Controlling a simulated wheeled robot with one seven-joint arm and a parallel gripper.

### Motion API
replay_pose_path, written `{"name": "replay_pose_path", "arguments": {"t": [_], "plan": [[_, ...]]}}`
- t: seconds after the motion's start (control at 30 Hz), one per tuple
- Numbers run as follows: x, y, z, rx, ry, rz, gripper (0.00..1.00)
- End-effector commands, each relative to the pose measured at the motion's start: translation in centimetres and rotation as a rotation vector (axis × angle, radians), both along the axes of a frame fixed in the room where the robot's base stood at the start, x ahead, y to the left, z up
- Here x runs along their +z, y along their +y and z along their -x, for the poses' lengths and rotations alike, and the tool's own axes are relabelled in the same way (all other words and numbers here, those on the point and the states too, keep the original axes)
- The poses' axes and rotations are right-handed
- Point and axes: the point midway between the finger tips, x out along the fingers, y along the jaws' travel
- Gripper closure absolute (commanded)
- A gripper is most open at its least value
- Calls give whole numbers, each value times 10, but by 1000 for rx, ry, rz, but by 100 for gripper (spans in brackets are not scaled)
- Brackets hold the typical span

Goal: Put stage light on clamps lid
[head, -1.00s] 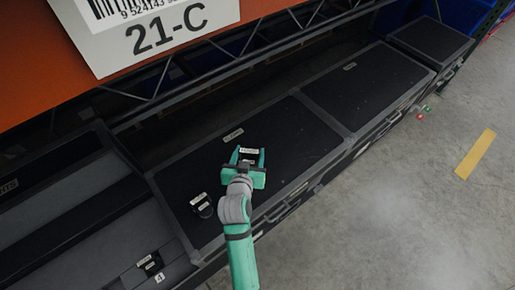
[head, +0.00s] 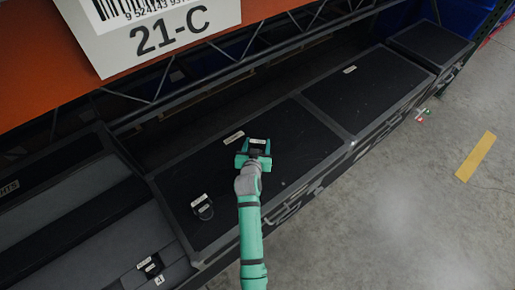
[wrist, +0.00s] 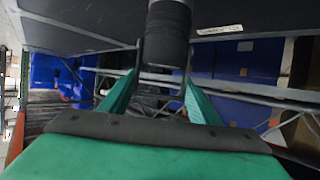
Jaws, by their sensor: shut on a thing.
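My gripper (head: 257,148) is over a black closed lid (head: 290,145) in the head view. It is shut on a small dark thing with a white label (head: 258,141), which I take to be the stage light. In the wrist view a black cylinder, the stage light (wrist: 168,30), stands between the two green fingers of my gripper (wrist: 165,65). The lid carries a white label (head: 234,137) near its far edge, too small to read. I cannot tell whether this is the clamps lid, or whether the light touches it.
Another small black labelled thing (head: 203,207) lies on the same lid, left of my gripper. An open case (head: 80,215) at left holds a black labelled item (head: 150,265). More closed black cases (head: 365,90) run to the right. An orange shelf beam (head: 40,60) is above.

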Motion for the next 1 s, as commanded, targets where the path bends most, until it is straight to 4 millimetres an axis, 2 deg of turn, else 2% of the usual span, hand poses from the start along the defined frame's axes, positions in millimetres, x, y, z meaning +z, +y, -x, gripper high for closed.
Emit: {"name": "replay_pose_path", "arguments": {"t": [0.2, 0.7, 0.73, 0.8, 1.0], "plan": [[-26, 0, 0, 0, -1, 0, 100], [-33, 0, 0, 0, -3, 1, 100], [-35, 0, 1, 0, 0, 1, 39], [-35, 0, 1, 0, 1, 1, 25], [-35, 0, 1, 0, 1, 1, 25]]}}
